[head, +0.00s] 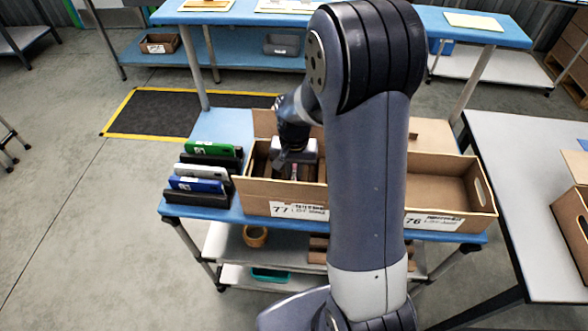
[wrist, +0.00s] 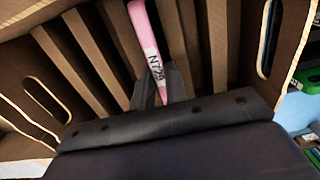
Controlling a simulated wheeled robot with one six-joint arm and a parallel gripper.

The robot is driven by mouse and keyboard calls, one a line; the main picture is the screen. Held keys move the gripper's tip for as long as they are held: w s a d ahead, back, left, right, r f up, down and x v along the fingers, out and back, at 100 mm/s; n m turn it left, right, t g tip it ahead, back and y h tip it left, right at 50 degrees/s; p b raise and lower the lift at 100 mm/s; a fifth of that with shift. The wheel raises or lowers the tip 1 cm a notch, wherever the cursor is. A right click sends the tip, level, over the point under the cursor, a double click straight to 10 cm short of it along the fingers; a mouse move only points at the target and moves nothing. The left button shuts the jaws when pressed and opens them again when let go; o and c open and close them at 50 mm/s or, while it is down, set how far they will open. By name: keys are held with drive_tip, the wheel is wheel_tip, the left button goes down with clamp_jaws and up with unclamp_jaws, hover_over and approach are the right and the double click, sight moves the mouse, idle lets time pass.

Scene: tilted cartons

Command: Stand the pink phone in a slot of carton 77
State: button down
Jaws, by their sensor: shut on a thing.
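Carton 77 (head: 258,196) is tan, tilted and labelled, on the blue table left of my arm. My gripper (head: 292,166) is over its inside, pointing down. In the wrist view my gripper (wrist: 154,90) is shut on the pink phone (wrist: 147,40), which shows edge-on with a white label near the fingers. The brown dividers (wrist: 87,46) of the carton run on both sides of the phone. The phone lies roughly in line with them, in or just above a gap; its depth cannot be told. In the head view my arm hides the carton's right part.
Carton 76 (head: 452,199) stands to the right, partly behind my arm, and its visible part looks empty. A dark rack (head: 186,197) with green (head: 210,148), white (head: 201,170) and blue (head: 197,185) phones stands left of carton 77. A grey table (head: 540,200) is at right.

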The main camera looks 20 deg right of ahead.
drive_tip(key=c, duration=1.3)
unclamp_jaws()
drive_tip(key=shift+c, duration=0.2)
wheel_tip(320, 180, up, 11)
wheel_tip(320, 180, up, 7)
drive_tip(key=p, duration=0.5)
drive_tip(key=shift+p, duration=0.4)
drive_tip(key=shift+f, duration=0.25)
wheel_tip(320, 180, down, 12)
drive_tip(key=b, duration=0.6)
